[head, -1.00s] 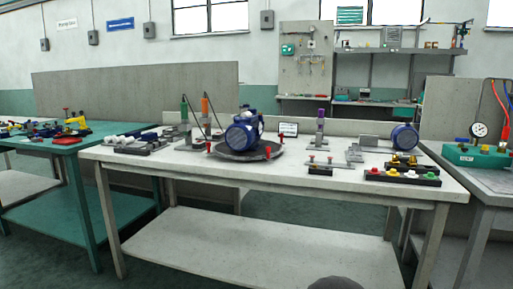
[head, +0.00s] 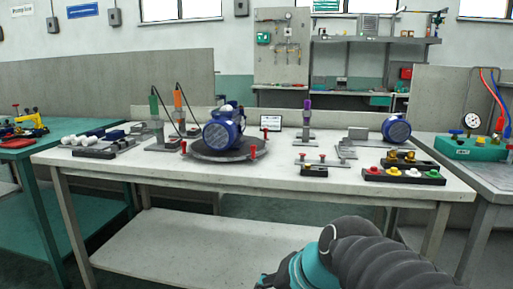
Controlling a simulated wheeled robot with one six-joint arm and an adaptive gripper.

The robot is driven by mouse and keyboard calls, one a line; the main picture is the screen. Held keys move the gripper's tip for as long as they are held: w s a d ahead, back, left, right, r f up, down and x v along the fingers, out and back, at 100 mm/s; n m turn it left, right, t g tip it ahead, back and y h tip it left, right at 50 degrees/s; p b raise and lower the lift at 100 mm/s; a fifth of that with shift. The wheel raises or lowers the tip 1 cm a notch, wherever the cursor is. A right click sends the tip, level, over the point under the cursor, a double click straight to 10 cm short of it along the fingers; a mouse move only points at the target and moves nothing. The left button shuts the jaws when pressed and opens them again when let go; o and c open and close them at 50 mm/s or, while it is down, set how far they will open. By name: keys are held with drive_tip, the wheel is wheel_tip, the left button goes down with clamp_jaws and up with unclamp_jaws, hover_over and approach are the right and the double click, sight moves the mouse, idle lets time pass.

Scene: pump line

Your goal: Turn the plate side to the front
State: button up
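A blue pump or motor (head: 222,134) stands on a dark round turntable (head: 232,153) on the grey workbench (head: 110,172), left of its middle. Its round ribbed end faces the front and slightly left. Red knobs stand at the turntable's rim, one at the right (head: 253,152) and one at the left. I cannot make out which side of the pump bears a plate. My arm shows at the bottom right as a dark ribbed sleeve with a teal joint, low in front of the bench and apart from the turntable. My gripper is not in view.
Orange and green upright tools (head: 178,97) stand left of the turntable. A small display (head: 270,123) and a purple-topped press (head: 306,118) stand to its right. A second blue motor (head: 396,129) and a colored-button strip (head: 404,176) are further right. The bench front before the turntable is clear.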

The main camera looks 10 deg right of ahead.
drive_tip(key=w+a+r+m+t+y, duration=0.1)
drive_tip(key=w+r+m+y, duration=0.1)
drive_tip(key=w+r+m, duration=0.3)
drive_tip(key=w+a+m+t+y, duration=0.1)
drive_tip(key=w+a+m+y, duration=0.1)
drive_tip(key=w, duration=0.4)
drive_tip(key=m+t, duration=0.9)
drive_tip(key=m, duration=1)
approach(255, 147)
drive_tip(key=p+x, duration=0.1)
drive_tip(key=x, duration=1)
drive_tip(key=shift+p, duration=0.3)
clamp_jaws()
